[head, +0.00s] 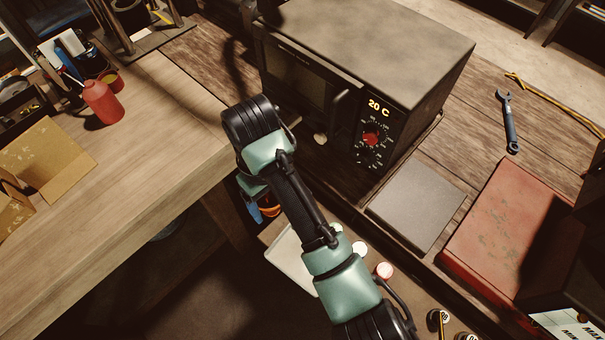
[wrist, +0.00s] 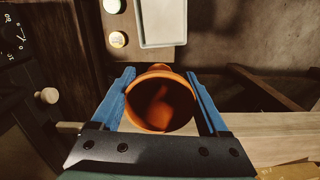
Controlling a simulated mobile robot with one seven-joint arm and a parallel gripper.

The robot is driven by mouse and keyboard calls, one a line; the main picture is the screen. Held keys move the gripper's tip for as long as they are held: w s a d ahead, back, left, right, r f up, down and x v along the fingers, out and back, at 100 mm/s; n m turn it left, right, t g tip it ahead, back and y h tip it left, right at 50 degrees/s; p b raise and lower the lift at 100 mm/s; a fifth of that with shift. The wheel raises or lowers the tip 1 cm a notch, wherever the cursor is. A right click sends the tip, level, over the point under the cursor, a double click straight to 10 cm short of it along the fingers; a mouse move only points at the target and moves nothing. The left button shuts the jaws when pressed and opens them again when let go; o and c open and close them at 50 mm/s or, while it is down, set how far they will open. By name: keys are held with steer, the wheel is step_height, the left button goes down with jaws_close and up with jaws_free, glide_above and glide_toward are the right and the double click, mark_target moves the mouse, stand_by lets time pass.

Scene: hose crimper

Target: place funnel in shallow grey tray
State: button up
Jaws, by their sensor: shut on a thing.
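The orange funnel (wrist: 160,105) is between the blue fingers of my gripper (wrist: 160,74), which is shut on it. Its wide mouth faces the wrist camera. In the head view a sliver of the funnel (head: 271,210) shows beside a blue finger, and my arm hides most of it. The shallow grey tray (wrist: 162,24) lies beyond the fingertips at the top of the wrist view, apart from the funnel. In the head view the tray (head: 289,262) is partly behind my arm. No contents show in its visible part.
A dark oven (head: 365,60) with a dial stands behind my gripper. A wooden bench (head: 150,160) at left holds a red bottle (head: 103,102) and cardboard box (head: 45,160). A flat grey plate (head: 417,205) lies right.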

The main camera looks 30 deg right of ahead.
steer(key=s+d+f+m, duration=0.1)
steer(key=s+f, duration=0.2)
steer(key=s+d+f+p, duration=0.1)
steer(key=s+f, duration=0.1)
steer(key=f, duration=0.2)
steer(key=s+f+m, duration=0.1)
steer(key=s+f, duration=0.2)
steer(key=shift+s+d+f+m+p, duration=0.3)
steer(key=shift+s+d+f+p, duration=0.05)
steer(key=shift+d+f, duration=0.05)
steer(key=shift+f, duration=2.65)
steer(key=shift+f, duration=0.2)
steer(key=o, duration=1.1)
steer(key=shift+c, duration=0.2)
step_height(320, 180, up, 12)
steer(key=shift+w+r, duration=0.25)
steer(key=shift+w, duration=0.2)
